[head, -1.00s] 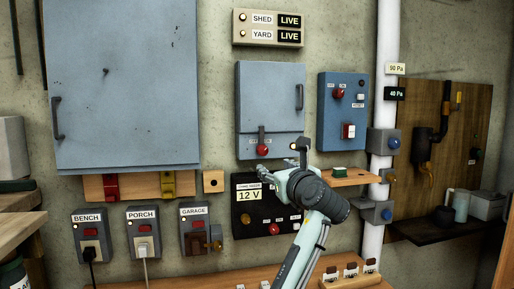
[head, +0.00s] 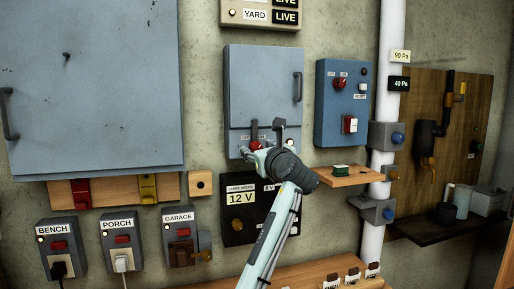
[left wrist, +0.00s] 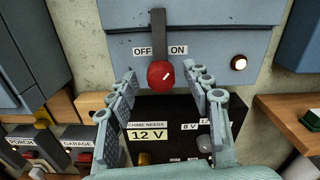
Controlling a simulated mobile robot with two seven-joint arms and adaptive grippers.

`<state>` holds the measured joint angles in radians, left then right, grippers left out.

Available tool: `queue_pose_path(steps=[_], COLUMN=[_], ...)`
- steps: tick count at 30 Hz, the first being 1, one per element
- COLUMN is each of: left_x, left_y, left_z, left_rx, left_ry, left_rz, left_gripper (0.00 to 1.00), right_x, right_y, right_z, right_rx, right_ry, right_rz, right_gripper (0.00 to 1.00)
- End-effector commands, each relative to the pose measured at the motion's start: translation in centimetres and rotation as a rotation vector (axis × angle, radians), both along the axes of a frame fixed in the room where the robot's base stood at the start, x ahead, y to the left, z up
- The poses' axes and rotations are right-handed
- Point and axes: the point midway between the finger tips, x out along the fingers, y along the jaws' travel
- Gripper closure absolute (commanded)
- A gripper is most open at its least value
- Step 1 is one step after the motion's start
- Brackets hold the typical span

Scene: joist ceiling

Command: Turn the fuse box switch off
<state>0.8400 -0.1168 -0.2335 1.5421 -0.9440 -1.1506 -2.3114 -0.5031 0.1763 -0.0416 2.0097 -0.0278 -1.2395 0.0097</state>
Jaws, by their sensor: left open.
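The fuse box (head: 262,88) is a blue-grey wall cabinet with a handle at its right. A red round switch knob (left wrist: 160,74) sits at its lower edge, between OFF and ON labels, below a dark vertical bar (left wrist: 158,38). My left gripper (head: 252,152) is at the box's lower edge, partly covering the knob in the head view. In the left wrist view its open fingers are on either side of the knob; contact cannot be told. My right gripper is not in view.
A black 12 V panel (left wrist: 170,126) is directly below. A blue box (head: 341,104) with switches and a wooden shelf (head: 348,177) are at the right. A large blue cabinet (head: 90,80) and the labelled BENCH, PORCH and GARAGE switches (head: 121,240) are at the left.

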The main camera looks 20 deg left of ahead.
Motion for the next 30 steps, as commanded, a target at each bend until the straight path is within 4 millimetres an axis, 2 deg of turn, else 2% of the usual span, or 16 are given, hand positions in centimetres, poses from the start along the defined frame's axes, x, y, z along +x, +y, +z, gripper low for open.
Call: queue_pose_path(steps=[4, 13, 25, 30], left_x=[0.97, 1.16, 1.14, 1.13], left_y=[0.69, 0.8, 0.8, 0.81], left_z=[0.04, 0.01, -0.03, -0.05], left_rx=[-0.001, -0.001, -0.001, -0.001], left_ry=[0.001, -0.001, 0.001, 0.001], left_rz=[0.0, -0.001, 0.0, 0.0], left_gripper=[0.5, 0.51, 1.0, 1.0], right_x=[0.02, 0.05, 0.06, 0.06], right_y=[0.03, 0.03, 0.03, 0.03], right_z=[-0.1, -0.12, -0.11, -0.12], right_rx=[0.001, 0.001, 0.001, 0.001], right_ry=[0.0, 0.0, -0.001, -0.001], right_rz=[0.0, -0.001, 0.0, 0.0], right_gripper=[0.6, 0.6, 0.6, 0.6])
